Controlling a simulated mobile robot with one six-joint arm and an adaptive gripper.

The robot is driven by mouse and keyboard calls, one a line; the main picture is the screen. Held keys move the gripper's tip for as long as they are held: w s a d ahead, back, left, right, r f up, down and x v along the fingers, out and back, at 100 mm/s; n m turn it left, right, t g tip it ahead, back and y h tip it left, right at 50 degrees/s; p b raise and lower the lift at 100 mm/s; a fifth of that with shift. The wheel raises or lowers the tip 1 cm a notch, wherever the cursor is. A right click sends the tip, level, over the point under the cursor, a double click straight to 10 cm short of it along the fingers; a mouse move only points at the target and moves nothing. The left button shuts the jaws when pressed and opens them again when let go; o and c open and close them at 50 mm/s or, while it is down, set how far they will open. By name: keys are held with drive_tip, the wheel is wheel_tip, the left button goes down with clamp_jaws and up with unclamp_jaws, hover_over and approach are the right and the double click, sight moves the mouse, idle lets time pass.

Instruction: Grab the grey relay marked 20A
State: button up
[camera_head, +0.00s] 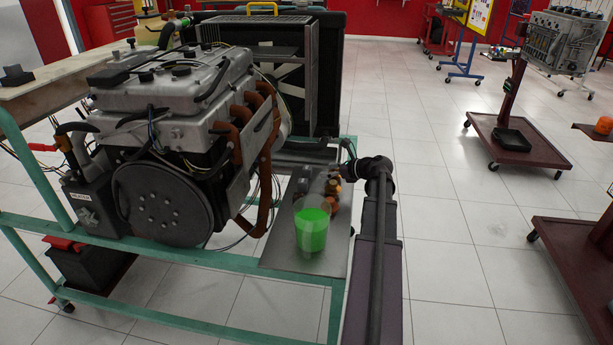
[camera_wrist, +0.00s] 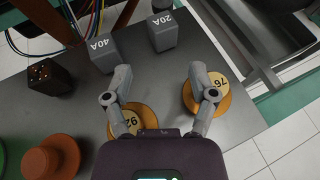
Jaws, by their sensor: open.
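The grey relay marked 20A (camera_wrist: 162,32) stands on the grey metal plate (camera_wrist: 225,128), near its far edge in the wrist view. A second grey relay, marked 40A (camera_wrist: 102,51), stands to its left and a little nearer. My gripper (camera_wrist: 160,72) is open and empty. Its two fingers point up the picture toward the relays, and the 20A relay shows beyond the gap between them. In the head view my gripper (camera_head: 338,171) is over the plate at the end of my arm. There the relays are too small to tell apart.
Round orange-brown pieces marked 92 (camera_wrist: 126,119) and 76 (camera_wrist: 207,90) lie beneath my fingers. A dark block with holes (camera_wrist: 50,77) and a red-brown knob (camera_wrist: 52,157) are at left. A green-filled clear cup (camera_head: 312,230) stands on the plate. The engine (camera_head: 180,130) is left.

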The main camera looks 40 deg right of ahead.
sight(303, 170)
drive_tip(key=b+x, duration=0.1)
drive_tip(key=x, duration=0.4)
drive_tip(key=shift+f+b, duration=0.1)
drive_tip(key=shift+b, duration=0.25)
drive_tip(key=shift+w+a+f, duration=0.1)
drive_tip(key=shift+w+a, duration=0.1)
drive_tip(key=shift+w, duration=0.3)
drive_tip(key=shift+r+b+x, duration=0.2)
drive_tip(key=shift+b+x, duration=0.7)
drive_tip(key=shift+x, duration=1.7)
drive_tip(key=shift+w+d, duration=0.15)
drive_tip(key=c, duration=1)
